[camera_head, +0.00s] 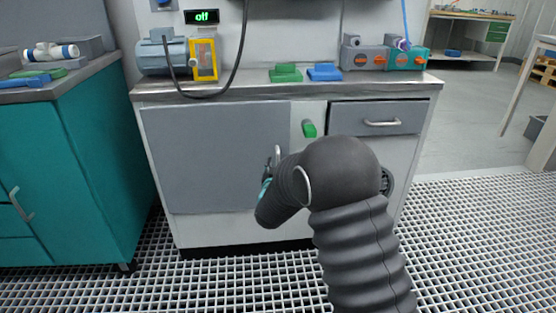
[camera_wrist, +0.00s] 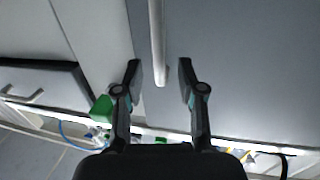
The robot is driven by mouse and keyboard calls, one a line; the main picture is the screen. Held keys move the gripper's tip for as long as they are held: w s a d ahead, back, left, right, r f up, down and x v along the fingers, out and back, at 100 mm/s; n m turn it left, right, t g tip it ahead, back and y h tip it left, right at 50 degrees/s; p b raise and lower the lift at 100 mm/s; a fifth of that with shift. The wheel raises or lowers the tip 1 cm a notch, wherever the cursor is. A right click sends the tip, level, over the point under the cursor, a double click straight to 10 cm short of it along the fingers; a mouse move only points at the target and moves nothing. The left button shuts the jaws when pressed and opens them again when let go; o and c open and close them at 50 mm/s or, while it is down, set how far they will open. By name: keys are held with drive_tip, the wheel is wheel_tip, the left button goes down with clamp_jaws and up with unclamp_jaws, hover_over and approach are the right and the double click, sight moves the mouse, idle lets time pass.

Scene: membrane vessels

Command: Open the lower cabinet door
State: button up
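The lower cabinet door (camera_head: 215,150) is a large grey panel, and it appears closed. It fills much of the wrist view (camera_wrist: 250,60). Its pale vertical bar handle (camera_wrist: 156,40) shows in the wrist view, and its upper end shows in the head view (camera_head: 277,155). My gripper (camera_wrist: 159,72) is open, with one finger on each side of the handle's end in the picture. Gaps show on both sides of the bar. Whether the handle is fully between the fingers in depth is unclear. In the head view my arm hides most of the gripper.
A grey drawer (camera_head: 375,118) with its own handle is right of the door. A green block (camera_head: 309,129) is on the white strip between them. The worktop (camera_head: 255,90) above holds a motor, a yellow unit and valves. A teal cabinet (camera_head: 95,165) stands left.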

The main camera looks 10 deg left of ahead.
drive_tip(key=shift+w+a, duration=0.15)
drive_tip(key=shift+w, duration=1.25)
clamp_jaws()
